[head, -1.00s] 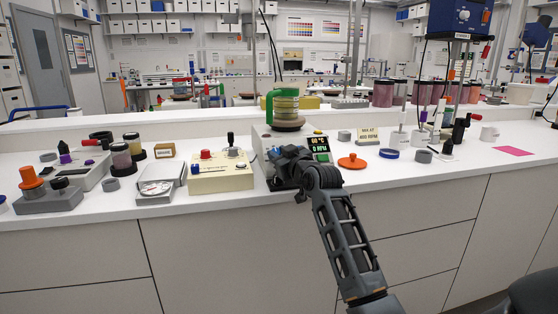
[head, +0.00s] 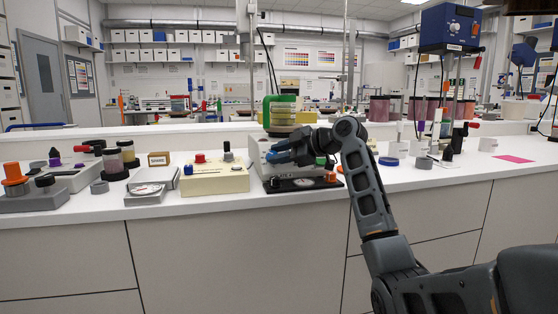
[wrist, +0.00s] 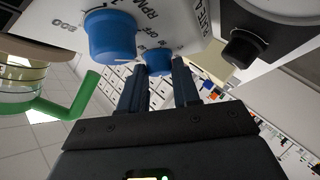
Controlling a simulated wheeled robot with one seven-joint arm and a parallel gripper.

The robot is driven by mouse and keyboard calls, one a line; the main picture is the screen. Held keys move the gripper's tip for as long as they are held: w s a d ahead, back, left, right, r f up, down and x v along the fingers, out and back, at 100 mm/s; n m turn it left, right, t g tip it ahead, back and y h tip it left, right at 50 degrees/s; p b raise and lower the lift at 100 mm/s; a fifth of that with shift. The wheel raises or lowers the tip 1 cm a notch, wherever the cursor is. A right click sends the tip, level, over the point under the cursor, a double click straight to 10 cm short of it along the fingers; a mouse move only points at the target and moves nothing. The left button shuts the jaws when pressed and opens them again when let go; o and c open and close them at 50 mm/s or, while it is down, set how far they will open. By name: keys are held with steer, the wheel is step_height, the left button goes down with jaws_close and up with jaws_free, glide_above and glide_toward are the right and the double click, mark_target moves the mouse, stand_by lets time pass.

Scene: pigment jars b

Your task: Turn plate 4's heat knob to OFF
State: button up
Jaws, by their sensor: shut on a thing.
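The heated stirring plate (head: 257,150) stands on the bench behind my gripper (head: 276,157). In the wrist view, my gripper (wrist: 160,72) has its two fingers around a small blue knob (wrist: 158,62) on the plate's front and is shut on it. An OFF marking shows on the panel close to this knob. A larger blue knob (wrist: 112,36) with RPM lettering is beside it, apart from the fingers. My arm hides most of the plate's front in the head view. The exact direction of the held knob's pointer is unclear.
A green-handled vessel (head: 282,110) stands on the plate. A dark device (head: 300,183) with a dial lies in front; its black knob (wrist: 245,48) shows in the wrist view. A cream control box (head: 214,179) stands to the left, with a small scale (head: 145,193) beyond it.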

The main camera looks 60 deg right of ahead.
steer(key=n+g+y, duration=0.1)
steer(key=n, duration=0.1)
steer(key=n+g+y+p, duration=0.1)
steer(key=n, duration=0.1)
steer(key=r+n+g+y, duration=0.1)
steer(key=n+g, duration=0.1)
steer(key=shift+w+d, duration=0.2)
steer(key=shift+d, duration=0.05)
steer(key=n+g+p, duration=0.2)
steer(key=n, duration=0.1)
steer(key=shift+w+r+n+g, duration=0.1)
steer(key=shift+w+n+g, duration=0.1)
steer(key=shift+n+g, duration=0.15)
steer(key=shift+w+n+g+p, duration=0.15)
steer(key=shift+n+g+p, duration=0.6)
steer(key=shift+n, duration=0.1)
steer(key=o, duration=1.1)
steer(key=shift+c, duration=0.2)
steer(key=shift+d, duration=0.1)
steer(key=p+v, duration=0.1)
steer(key=v, duration=0.6)
steer(key=shift+d+r, duration=0.15)
steer(key=shift+r, duration=0.15)
